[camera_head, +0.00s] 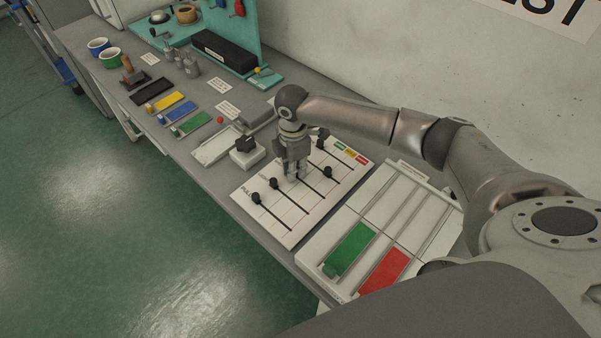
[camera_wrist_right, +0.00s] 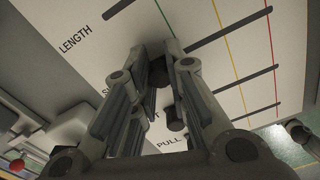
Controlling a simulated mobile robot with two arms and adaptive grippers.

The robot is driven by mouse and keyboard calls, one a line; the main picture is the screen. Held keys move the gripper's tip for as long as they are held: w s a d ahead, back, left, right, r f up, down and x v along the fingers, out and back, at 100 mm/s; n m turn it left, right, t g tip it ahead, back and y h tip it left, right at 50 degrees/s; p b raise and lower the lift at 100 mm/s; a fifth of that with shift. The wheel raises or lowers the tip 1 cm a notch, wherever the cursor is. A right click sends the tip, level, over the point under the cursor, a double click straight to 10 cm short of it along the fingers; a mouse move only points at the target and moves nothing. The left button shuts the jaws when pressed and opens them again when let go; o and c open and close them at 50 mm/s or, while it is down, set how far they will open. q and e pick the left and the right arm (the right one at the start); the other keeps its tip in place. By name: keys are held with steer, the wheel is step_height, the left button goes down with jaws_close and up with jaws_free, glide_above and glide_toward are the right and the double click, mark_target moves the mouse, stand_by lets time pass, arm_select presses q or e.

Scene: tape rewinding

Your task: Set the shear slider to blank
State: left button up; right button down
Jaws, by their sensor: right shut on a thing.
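The white slider panel (camera_head: 283,225) lies on the bench with several dark slots and black knobs. My right gripper (camera_head: 293,176) points down at it, its fingers closed around a black knob (camera_wrist_right: 158,72) near the label end of a slot. That slot's label is mostly hidden by the fingers; only an "S" shows, so I cannot read it fully. Other black knobs, such as the left knob (camera_head: 256,198) and the middle knob (camera_head: 328,171), stand in other slots. Green, yellow and red tags (camera_head: 350,153) mark the panel's far right corner. My left gripper is not in view.
A white box with a black top (camera_head: 247,150) stands close left of the gripper. A tray with green (camera_head: 349,249) and red (camera_head: 384,272) plates lies to the right, under my arm. Farther left are coloured blocks (camera_head: 188,125) and cups (camera_head: 110,57). The wall is behind.

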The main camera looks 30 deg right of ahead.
steer(key=shift+w+a, duration=0.3)
steer(key=shift+w, duration=0.6)
steer(key=shift+r, duration=0.15)
steer(key=c, duration=1.4)
jaws_free()
steer(key=shift+w, duration=0.1)
steer(key=shift+o, duration=0.2)
step_height(320, 180, up, 12)
steer(key=shift+a, duration=0.1)
